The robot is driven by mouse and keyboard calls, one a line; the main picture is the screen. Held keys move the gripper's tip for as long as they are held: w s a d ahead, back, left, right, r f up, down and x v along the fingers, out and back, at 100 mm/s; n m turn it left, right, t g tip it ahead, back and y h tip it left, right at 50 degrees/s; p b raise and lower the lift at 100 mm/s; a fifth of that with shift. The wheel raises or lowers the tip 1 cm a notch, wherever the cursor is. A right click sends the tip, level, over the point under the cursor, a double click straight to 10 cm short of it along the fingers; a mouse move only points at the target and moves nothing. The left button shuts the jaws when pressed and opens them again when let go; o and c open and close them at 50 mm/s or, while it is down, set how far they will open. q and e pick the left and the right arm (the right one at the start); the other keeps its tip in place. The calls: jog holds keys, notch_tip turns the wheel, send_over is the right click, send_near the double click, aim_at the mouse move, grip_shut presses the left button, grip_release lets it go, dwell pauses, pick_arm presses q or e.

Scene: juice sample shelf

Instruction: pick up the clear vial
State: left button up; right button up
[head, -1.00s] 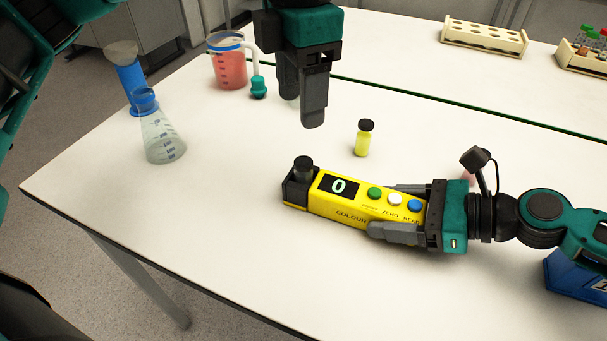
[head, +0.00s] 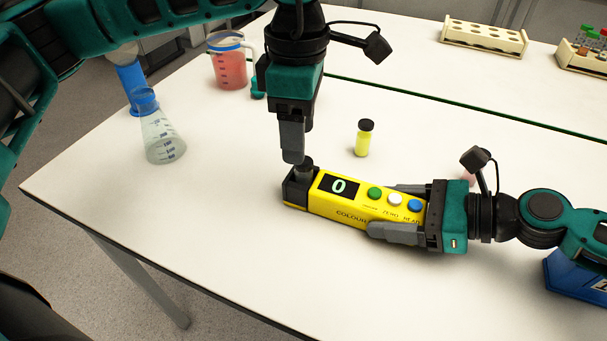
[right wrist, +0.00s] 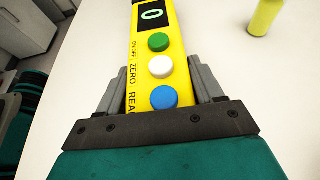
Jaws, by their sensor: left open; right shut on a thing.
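A yellow colorimeter (head: 345,205) lies on the white bench, its display reading 0; it also shows in the right wrist view (right wrist: 150,45). My right gripper (head: 398,210) is shut on its button end. A black round cap (head: 304,166) stands up from the dark well at its left end. I cannot tell whether this caps the clear vial; no clear glass shows there. A black-capped vial with yellow liquid (head: 363,139) stands upright behind the colorimeter.
A conical flask (head: 161,135), a blue-banded cylinder (head: 127,75) and a beaker of red liquid (head: 229,68) stand at the left. A cream rack (head: 484,36) stands at the back. The bench in front of the colorimeter is clear.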

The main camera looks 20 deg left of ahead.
pick_arm(q)
jog(key=shift+w+d+f, duration=0.1)
jog(key=shift+w+f, duration=0.1)
jog(key=shift+f, duration=1.15)
jog(key=shift+w+d+f, duration=0.1)
jog(key=shift+w+f, duration=0.05)
jog(key=shift+f, duration=1.2)
grip_shut()
pick_arm(e)
jog(key=o, duration=1.4)
pick_arm(q)
notch_tip(320, 180, up, 10)
pick_arm(e)
jog(key=shift+d, duration=0.1)
jog(key=v, duration=1.1)
jog(key=shift+d+r, duration=0.15)
jog(key=shift+d, duration=0.25)
